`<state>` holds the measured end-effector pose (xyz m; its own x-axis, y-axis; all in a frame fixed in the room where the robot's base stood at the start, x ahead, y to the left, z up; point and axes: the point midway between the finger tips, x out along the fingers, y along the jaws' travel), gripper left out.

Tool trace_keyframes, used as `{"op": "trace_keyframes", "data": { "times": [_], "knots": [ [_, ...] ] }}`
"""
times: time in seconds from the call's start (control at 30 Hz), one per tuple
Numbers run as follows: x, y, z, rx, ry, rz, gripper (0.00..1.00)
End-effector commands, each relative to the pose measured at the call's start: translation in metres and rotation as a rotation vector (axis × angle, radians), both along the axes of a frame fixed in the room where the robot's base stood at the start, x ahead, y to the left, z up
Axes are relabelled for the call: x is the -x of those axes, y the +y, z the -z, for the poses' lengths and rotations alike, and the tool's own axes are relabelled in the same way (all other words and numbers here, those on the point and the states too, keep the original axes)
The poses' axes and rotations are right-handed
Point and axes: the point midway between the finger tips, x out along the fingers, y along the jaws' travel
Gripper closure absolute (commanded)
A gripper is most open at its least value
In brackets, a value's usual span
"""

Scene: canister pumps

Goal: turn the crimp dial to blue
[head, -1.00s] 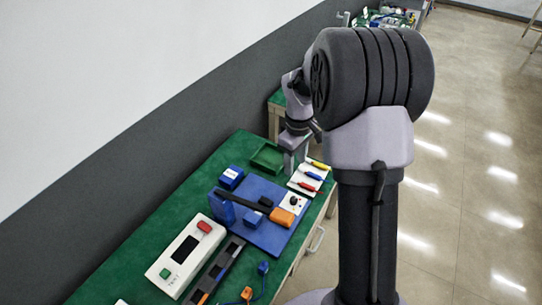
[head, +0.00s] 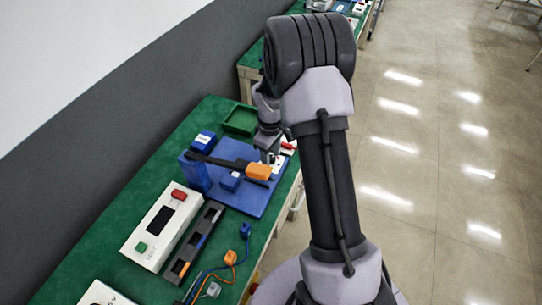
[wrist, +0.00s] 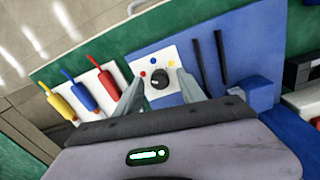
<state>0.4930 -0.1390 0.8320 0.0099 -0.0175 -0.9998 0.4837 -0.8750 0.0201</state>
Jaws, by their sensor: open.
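The crimp dial (wrist: 159,79) is a round black knob on a white plate (wrist: 142,64) with small coloured dots, including red, blue and yellow, along its far side. In the wrist view my gripper (wrist: 158,77) is open, with one finger on each side of the dial. I cannot tell whether the fingers touch it, and its pointer direction is unclear. In the head view my gripper (head: 269,157) is over the right end of the blue base board (head: 222,203), hiding most of the dial plate.
A green tray (head: 240,120) and a white test box (head: 160,228) are also on the bench.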

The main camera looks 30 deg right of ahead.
Motion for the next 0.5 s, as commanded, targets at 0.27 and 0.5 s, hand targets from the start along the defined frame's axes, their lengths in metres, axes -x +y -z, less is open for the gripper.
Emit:
{"op": "trace_keyframes", "data": {
  "times": [0.27, 0.5],
  "knots": [
    [0.0, 0.0, -0.0005, 0.0, 0.0, 0.0, 0.96],
    [0.0, 0.0, -0.0006, 0.0, 0.0, 0.006, 1.0]
  ]
}}
